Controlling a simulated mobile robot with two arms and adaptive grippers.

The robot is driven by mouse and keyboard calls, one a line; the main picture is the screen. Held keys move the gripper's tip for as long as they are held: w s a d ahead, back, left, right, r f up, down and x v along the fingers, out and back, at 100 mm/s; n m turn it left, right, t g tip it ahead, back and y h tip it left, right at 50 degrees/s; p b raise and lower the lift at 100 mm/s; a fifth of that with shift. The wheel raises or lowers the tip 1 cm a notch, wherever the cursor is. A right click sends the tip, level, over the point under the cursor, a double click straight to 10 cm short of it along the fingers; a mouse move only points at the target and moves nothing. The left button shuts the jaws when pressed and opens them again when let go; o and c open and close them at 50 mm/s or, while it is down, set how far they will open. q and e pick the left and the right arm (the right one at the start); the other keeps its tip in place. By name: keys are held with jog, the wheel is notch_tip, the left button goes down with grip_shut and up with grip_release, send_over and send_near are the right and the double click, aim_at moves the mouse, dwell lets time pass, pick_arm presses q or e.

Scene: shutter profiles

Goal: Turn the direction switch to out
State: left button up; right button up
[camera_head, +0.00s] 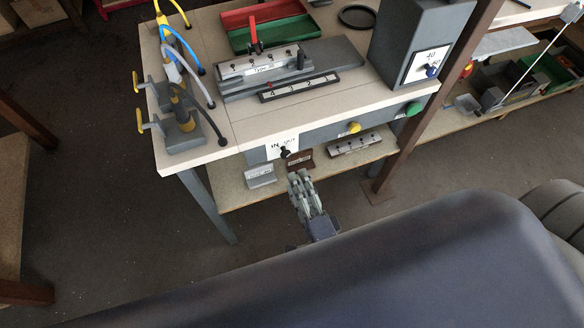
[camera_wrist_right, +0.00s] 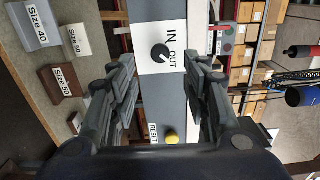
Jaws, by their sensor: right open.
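The direction switch is a small black knob (camera_head: 284,153) on a white plate marked IN and OUT, on the front of the workbench. In the right wrist view the knob (camera_wrist_right: 160,53) shows between my fingers, a little beyond the tips, with IN and OUT beside it. I cannot tell surely which word its mark points to. My right gripper (camera_head: 298,177) is in front of and just below the plate in the head view. In the wrist view its fingers (camera_wrist_right: 160,68) are spread wide with nothing between them, apart from the knob. My left gripper is not in view.
A yellow button (camera_head: 353,127) and a green button (camera_head: 412,108) sit on the same front panel. Size-labelled blocks (camera_wrist_right: 60,80) lie on the lower shelf (camera_head: 235,190). A brown post (camera_head: 420,110) stands right of the panel.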

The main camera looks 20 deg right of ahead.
jog(key=shift+s+d, duration=0.1)
jog(key=shift+s, duration=2.2)
